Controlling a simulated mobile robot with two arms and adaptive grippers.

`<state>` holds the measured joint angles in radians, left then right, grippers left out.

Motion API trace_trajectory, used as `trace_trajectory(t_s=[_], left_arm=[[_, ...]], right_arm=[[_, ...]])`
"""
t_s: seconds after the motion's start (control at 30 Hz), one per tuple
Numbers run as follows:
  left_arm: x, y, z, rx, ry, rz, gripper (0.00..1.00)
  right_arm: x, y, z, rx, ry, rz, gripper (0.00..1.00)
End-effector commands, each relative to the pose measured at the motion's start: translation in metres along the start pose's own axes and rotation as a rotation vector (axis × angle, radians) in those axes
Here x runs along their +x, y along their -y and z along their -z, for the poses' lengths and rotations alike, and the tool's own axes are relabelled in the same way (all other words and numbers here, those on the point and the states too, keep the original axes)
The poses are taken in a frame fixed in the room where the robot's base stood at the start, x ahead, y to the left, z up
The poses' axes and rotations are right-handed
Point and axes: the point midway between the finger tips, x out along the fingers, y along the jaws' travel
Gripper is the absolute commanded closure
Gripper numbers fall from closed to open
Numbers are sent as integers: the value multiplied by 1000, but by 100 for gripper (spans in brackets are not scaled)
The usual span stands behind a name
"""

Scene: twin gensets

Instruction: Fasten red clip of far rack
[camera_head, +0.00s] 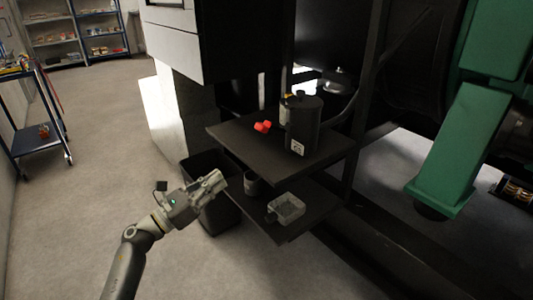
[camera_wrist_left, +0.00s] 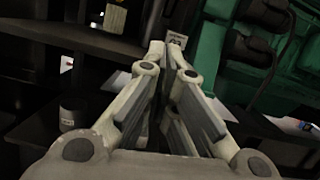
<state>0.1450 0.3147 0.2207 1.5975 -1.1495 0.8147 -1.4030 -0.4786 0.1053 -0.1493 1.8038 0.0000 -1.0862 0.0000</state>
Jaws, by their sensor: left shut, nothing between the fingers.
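A red clip (camera_head: 262,127) sits on the upper shelf of the dark rack (camera_head: 228,133), left of a black canister (camera_head: 304,126) with a white label. My left gripper (camera_head: 219,179) is in front of the rack, below and to the left of the red clip, apart from it. Its fingers are shut and hold nothing. In the left wrist view the shut fingers (camera_wrist_left: 168,75) fill the middle, and the red clip cannot be made out there. My right gripper does not show.
The rack's lower shelf holds a grey open box (camera_head: 287,208) and a small dark cup (camera_head: 251,184). A black bin (camera_head: 207,164) stands on the floor beside the rack. Green machinery (camera_head: 447,150) is at the right. A blue cart (camera_head: 38,135) stands far left; the floor between is clear.

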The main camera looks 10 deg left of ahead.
Motion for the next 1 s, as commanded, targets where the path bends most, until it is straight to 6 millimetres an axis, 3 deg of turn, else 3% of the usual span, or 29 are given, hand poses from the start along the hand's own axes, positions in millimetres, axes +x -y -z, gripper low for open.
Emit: trace_trajectory(t_s=[0.13, 0.57, 0.77, 1.0], left_arm=[[1, 4, -8, 85, -3, 27, 100], [8, 4, -9, 85, -2, 27, 100], [41, 5, -11, 83, 2, 27, 100], [94, 7, -10, 82, 2, 28, 100]], right_arm=[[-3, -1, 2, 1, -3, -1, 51], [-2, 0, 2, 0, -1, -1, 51], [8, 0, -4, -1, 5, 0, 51], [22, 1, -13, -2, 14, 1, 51]])
